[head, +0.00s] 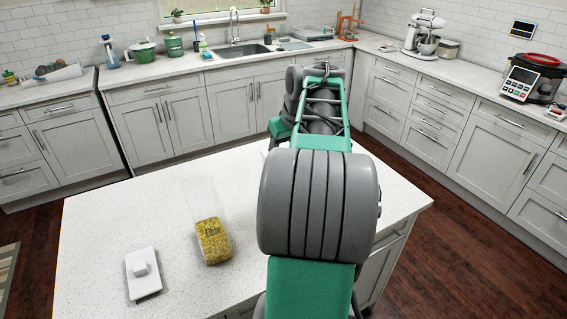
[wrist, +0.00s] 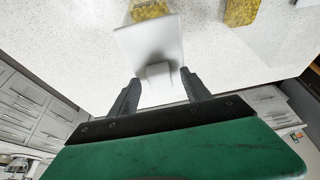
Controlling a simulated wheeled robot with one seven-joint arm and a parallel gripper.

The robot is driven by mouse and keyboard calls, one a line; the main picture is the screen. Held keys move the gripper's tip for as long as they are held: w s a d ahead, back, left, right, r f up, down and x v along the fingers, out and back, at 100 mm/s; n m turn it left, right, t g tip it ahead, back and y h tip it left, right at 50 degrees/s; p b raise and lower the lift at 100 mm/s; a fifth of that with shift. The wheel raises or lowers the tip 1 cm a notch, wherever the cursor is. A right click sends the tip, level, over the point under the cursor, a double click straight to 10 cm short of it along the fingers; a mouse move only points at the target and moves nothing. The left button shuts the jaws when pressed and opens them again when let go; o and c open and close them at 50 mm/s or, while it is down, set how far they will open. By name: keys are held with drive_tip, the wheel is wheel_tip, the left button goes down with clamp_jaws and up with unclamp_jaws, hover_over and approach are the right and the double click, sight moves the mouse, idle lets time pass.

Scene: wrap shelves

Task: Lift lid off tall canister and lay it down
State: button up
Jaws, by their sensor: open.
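A white lid (wrist: 150,42) with a block-like handle (wrist: 156,73) fills the middle of the wrist view. Yellow contents (wrist: 151,9) of a canister show just past the lid's far edge; the canister's walls are hard to make out. My gripper (wrist: 159,76) is open, with one finger on each side of the handle; whether either finger touches it I cannot tell. In the head view, my arm hides the gripper, this lid and its canister.
Another clear canister (head: 213,241) with yellow contents stands on the white island top, seemingly lidless; its contents also show in the wrist view (wrist: 240,11). A white lid with a knob (head: 142,273) lies left of it. The island top (head: 110,225) is clear around them.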

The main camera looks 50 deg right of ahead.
drive_tip(key=shift+c, duration=0.4)
clamp_jaws()
drive_tip(key=shift+r, duration=0.15)
drive_tip(key=shift+r, duration=0.3)
wheel_tip(320, 180, up, 3)
drive_tip(key=shift+f, duration=0.2)
drive_tip(key=s+r+p, duration=0.7)
drive_tip(key=s+r, duration=0.6)
drive_tip(key=s, duration=0.1)
drive_tip(key=shift+a, duration=0.35)
